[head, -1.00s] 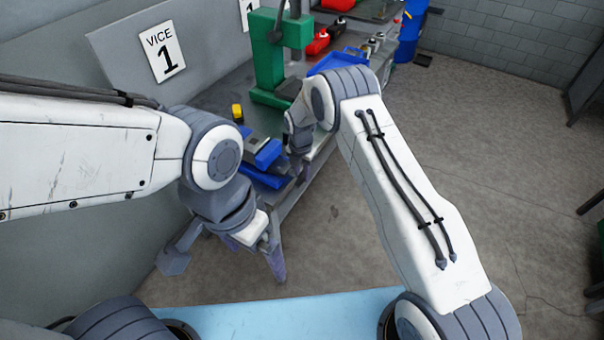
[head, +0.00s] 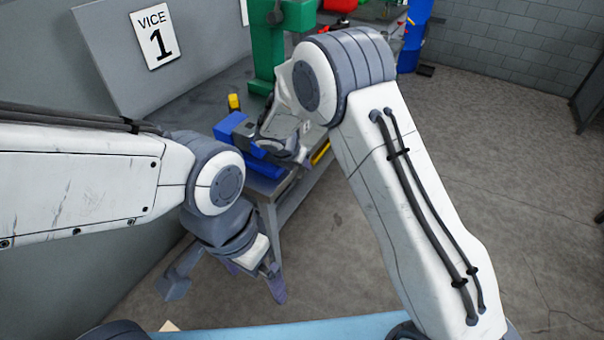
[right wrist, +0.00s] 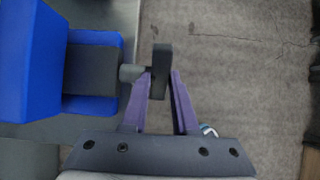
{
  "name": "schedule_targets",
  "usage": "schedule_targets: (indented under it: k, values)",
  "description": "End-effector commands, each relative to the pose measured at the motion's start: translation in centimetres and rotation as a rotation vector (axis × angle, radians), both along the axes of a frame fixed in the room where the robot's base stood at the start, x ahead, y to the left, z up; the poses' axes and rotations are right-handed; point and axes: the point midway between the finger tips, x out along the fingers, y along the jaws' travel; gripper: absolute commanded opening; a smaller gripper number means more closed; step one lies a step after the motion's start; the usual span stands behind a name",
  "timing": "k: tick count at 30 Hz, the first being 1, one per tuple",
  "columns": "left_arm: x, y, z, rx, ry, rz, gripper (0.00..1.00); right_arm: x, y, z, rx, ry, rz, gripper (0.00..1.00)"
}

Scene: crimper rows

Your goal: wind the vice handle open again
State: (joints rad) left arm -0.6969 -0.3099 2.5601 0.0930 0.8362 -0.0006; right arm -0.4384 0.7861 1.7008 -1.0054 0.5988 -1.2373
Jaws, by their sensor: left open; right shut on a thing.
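The blue vice (head: 232,126) sits at the near end of the grey bench, partly hidden by my right arm in the head view. In the right wrist view its blue body (right wrist: 100,55) is at the left, with a grey jaw block (right wrist: 92,72) and short screw (right wrist: 132,73) pointing right. The dark handle bar (right wrist: 160,58) stands across the screw's end. My left gripper (head: 255,278) is open and empty, low in front of the bench.
A sign reading VICE 1 (head: 155,38) is on the grey panel behind the bench. A small yellow object (head: 234,102) stands behind the vice. A green machine (head: 266,45) stands further along the bench. Floor (head: 480,200) right of the bench is clear.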

Motion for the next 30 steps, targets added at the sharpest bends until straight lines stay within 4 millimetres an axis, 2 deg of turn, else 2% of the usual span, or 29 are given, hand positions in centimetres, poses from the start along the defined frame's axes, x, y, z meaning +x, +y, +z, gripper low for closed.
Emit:
schedule_targets:
  k: [1,6,21,22,23,24,30]
  values:
    - [0.00,0.00,-0.97,0.000,0.000,0.000,1.00,-0.03,0.14,-0.46,-0.005,-0.010,0.002,0.00]
    - [0.00,0.00,-1.75,0.000,0.000,0.000,1.00,-0.08,0.17,-0.26,-0.020,-0.030,0.002,0.00]
    - [0.01,0.00,-1.88,0.000,0.000,0.000,1.00,-0.10,0.11,-0.06,-0.026,-0.036,0.000,0.00]
    - [0.01,0.00,-1.88,0.000,0.000,0.000,1.00,-0.10,0.11,-0.06,-0.025,-0.036,0.001,0.39]
    - [0.01,0.00,-1.88,0.000,0.000,0.000,1.00,-0.09,0.10,-0.05,-0.025,-0.036,0.001,0.50]
    - [0.01,0.00,-1.88,0.000,0.000,0.000,1.00,-0.09,0.09,-0.06,-0.026,-0.036,0.000,0.57]
    - [0.01,0.00,-1.88,0.000,0.000,0.000,1.00,-0.08,0.03,-0.05,-0.027,-0.036,-0.001,0.57]
